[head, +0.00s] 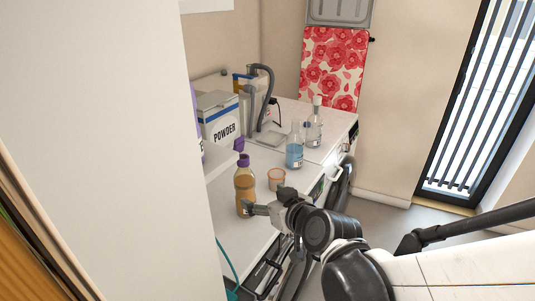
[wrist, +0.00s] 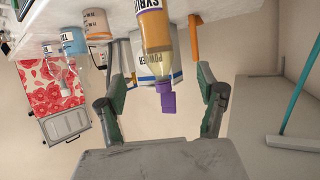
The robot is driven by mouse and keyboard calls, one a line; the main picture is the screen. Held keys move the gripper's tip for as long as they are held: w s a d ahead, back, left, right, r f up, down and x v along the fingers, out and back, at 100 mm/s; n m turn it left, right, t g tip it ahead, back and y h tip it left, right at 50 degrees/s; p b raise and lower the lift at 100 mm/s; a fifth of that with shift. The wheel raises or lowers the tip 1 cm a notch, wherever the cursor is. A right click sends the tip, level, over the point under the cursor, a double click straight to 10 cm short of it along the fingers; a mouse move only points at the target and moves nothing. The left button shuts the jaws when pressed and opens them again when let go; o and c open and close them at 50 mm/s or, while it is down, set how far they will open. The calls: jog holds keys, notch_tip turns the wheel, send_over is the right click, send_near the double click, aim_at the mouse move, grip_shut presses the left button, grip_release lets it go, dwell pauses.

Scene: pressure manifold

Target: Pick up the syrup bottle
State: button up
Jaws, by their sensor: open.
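The syrup bottle (head: 244,188) stands upright on the white counter, amber with a purple cap. My gripper (head: 258,208) is beside its lower right side in the head view, low over the counter edge. In the wrist view, which looks upside down, the bottle (wrist: 154,30) hangs into the picture with part of its label showing. Its purple cap lies between the two spread fingers of my gripper (wrist: 162,88). The fingers are open and no grip on the bottle shows. Whether they touch it cannot be told. The bottle's base is out of the wrist view.
A small cup (head: 276,179) stands just right of the bottle. A blue-filled flask (head: 294,150) and a clear one (head: 314,127) stand farther back. A powder box (head: 220,120) sits behind the bottle. A pale wall panel (head: 110,130) fills the left.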

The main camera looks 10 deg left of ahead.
aim_at(247, 187)
jog(key=x, duration=0.8)
jog(key=shift+w+a+f+b, duration=0.1)
jog(key=shift+w+a+b, duration=0.2)
jog(key=shift+b, duration=0.1)
jog(key=shift+w+r+x, duration=0.15)
jog(key=shift+x, duration=1.1)
jog(key=shift+w+r+x, duration=0.1)
jog(key=shift+w+x, duration=0.05)
jog(key=shift+x, duration=1.1)
jog(key=shift+d, duration=0.15)
grip_shut()
